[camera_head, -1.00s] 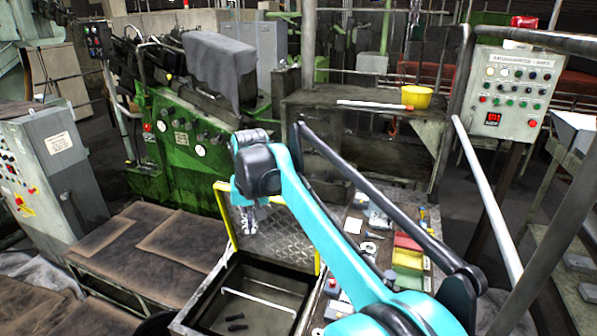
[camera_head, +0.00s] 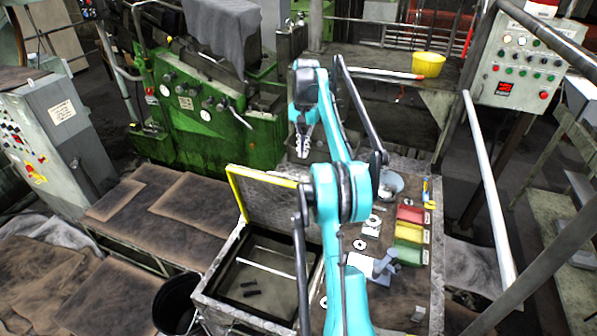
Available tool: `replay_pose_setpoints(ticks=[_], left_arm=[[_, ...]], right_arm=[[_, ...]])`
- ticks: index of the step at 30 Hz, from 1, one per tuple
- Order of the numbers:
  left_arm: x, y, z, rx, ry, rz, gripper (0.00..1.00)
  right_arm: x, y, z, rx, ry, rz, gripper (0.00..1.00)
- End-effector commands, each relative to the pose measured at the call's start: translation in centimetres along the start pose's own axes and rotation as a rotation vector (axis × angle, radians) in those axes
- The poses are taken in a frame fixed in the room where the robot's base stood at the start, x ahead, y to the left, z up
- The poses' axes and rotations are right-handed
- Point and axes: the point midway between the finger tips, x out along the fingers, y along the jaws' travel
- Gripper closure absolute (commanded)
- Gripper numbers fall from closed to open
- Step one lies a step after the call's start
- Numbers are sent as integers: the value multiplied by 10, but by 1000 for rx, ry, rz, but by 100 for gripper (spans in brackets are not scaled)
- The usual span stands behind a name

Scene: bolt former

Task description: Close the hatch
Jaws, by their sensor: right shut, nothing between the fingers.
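The hatch (camera_head: 268,198) is a plate with a yellow edge. It stands raised and tilted at the back of an open box (camera_head: 222,284) with a dark inside. A pale bar and small dark pieces show in the box. My right gripper (camera_head: 304,152) is shut and empty. It hangs above and behind the hatch's upper right corner, apart from it in the picture. My right arm covers the right side of the box and part of the bench. My left gripper is not in view.
Coloured bins (camera_head: 409,232) and small parts lie on the bench right of the box. A black bucket (camera_head: 176,305) stands at the front left. A green machine (camera_head: 205,115) is behind, and a control panel (camera_head: 519,72) at the right.

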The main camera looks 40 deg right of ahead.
Motion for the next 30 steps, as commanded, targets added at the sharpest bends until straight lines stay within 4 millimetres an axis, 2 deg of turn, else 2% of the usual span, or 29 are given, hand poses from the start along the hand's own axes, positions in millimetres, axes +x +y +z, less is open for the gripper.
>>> replay_pose_setpoints(ticks=[1,7,15,30], left_arm=[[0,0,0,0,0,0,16],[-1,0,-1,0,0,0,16],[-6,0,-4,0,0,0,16],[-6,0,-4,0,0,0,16]], right_arm=[[12,0,0,0,0,0,100],[53,0,1,-1,0,0,100],[60,0,34,-1,1,0,100],[63,0,40,-1,2,0,100]])
